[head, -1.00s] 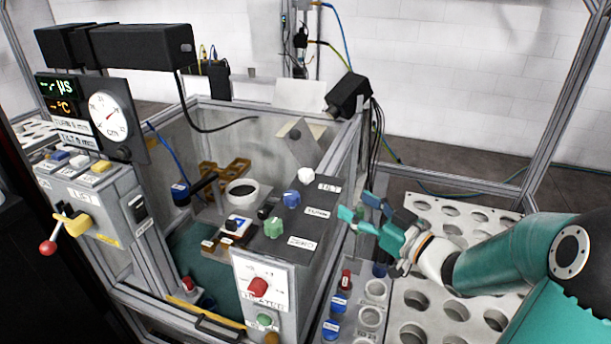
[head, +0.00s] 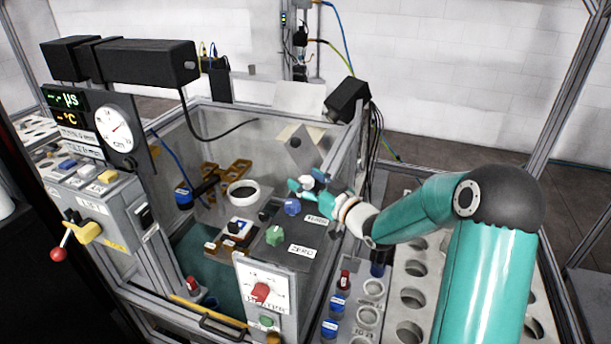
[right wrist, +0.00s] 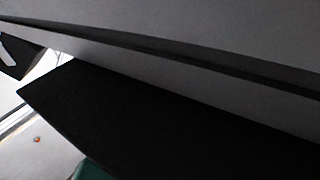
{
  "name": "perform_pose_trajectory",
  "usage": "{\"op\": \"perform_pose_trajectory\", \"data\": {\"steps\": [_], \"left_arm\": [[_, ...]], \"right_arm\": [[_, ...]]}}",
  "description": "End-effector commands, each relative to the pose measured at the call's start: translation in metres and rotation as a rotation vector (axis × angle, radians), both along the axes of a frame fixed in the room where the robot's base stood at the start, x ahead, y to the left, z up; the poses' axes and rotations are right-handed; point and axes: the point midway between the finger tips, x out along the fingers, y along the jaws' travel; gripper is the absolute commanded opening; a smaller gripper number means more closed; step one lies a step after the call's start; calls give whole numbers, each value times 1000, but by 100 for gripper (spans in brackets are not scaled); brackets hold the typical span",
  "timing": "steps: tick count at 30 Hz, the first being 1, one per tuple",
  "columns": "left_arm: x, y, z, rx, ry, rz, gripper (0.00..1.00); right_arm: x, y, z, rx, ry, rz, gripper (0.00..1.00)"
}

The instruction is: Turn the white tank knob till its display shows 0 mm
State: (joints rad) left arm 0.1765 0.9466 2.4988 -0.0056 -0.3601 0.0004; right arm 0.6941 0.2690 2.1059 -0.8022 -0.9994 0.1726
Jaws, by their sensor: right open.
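My right gripper (head: 308,186) is open over the far end of the dark sloping panel (head: 313,238) beside the tank. The blue knob (head: 292,207) and green knob (head: 275,236) stand nearer along the panel. Two small white displays, an upper one (head: 75,134) and a lower one (head: 85,152), sit below the green and orange readouts at left; their text is too small to read surely. My left gripper is not in view.
A black camera-like box (head: 347,101) stands close behind my right gripper. The open tank with a white ring (head: 242,191) lies left, and a white rack with round holes (head: 411,302) lies right.

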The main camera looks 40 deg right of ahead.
Motion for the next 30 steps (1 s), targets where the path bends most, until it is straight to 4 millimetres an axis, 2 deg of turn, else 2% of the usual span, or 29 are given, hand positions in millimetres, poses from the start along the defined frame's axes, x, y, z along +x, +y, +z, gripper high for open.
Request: {"op": "perform_pose_trajectory", "data": {"steps": [11,22,30], "left_arm": [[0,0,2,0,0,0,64],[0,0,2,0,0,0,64],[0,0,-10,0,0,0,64]], "right_arm": [[6,0,0,0,0,1,64],[6,0,0,0,0,1,3],[6,-1,-2,-2,-5,61,3]]}}
